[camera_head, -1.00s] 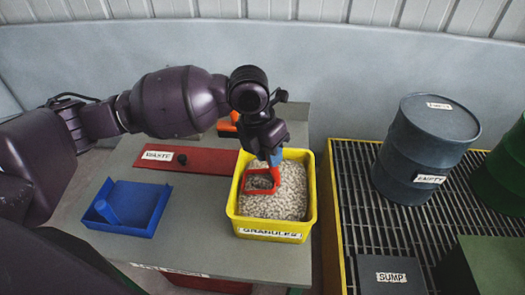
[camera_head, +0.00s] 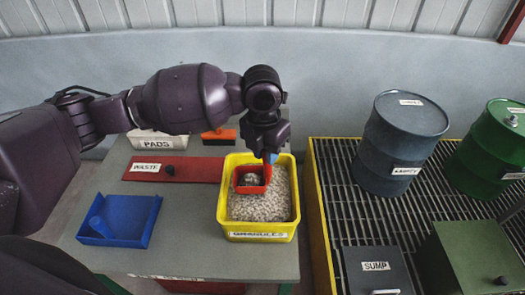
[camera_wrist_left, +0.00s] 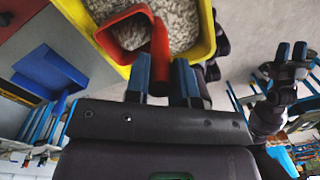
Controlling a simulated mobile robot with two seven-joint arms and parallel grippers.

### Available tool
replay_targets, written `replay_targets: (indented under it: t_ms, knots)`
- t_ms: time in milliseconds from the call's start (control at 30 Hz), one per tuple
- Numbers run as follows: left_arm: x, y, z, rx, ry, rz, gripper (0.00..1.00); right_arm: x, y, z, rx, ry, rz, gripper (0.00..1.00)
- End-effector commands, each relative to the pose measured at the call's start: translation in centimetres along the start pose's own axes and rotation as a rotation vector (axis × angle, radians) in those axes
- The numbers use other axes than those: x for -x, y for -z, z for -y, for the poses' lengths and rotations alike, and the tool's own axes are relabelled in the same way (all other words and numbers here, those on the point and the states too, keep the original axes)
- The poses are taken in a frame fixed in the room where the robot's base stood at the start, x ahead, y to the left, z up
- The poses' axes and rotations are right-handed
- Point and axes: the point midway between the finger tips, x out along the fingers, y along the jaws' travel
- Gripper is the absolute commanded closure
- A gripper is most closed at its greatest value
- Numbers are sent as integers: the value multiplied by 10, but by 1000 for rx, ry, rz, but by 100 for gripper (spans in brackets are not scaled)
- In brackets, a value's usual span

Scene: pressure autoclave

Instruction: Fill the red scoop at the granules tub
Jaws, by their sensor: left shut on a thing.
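My left gripper (camera_head: 268,155) is shut on the upright handle of the red scoop (camera_head: 252,189). The handle shows between its blue fingers in the left wrist view (camera_wrist_left: 160,75). The scoop is over the left back part of the yellow granules tub (camera_head: 259,236), with its open side up and pale granules visible inside. I cannot tell if its underside touches the granules. Pale granules (camera_head: 258,208) cover the tub's inside. My right gripper (camera_wrist_left: 291,52) shows only in the left wrist view, small, with its fingers apart and nothing between them.
A blue dustpan-like tray (camera_head: 135,215) and a red WASTE lid (camera_head: 195,170) lie left of the tub on the grey table (camera_head: 190,258). A PADS box (camera_head: 158,143) stands behind. A yellow-edged grating with a grey-blue drum (camera_head: 400,145) and green drum (camera_head: 497,150) is right.

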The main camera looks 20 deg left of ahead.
Motion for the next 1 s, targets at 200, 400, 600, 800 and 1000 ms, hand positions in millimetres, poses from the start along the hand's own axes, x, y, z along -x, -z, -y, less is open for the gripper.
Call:
replay_targets:
  t_ms: [200, 400, 600, 800, 1000]
  knots:
    - [13, -4, 7, -1, -24, -14, 100, 9, 7, -2, -2, -2, 9, 57]
    - [21, -8, 12, -2, -45, -29, 100, 18, 10, -3, -3, -4, 22, 57]
    - [31, -10, 16, -1, -53, -35, 100, 23, 19, -4, -3, -4, 20, 57]
    - [42, -12, 18, -1, -53, -35, 100, 28, 26, -5, -3, -4, 24, 57]
    - [50, -15, 22, -1, -52, -35, 100, 32, 27, -6, -3, -4, 32, 57]
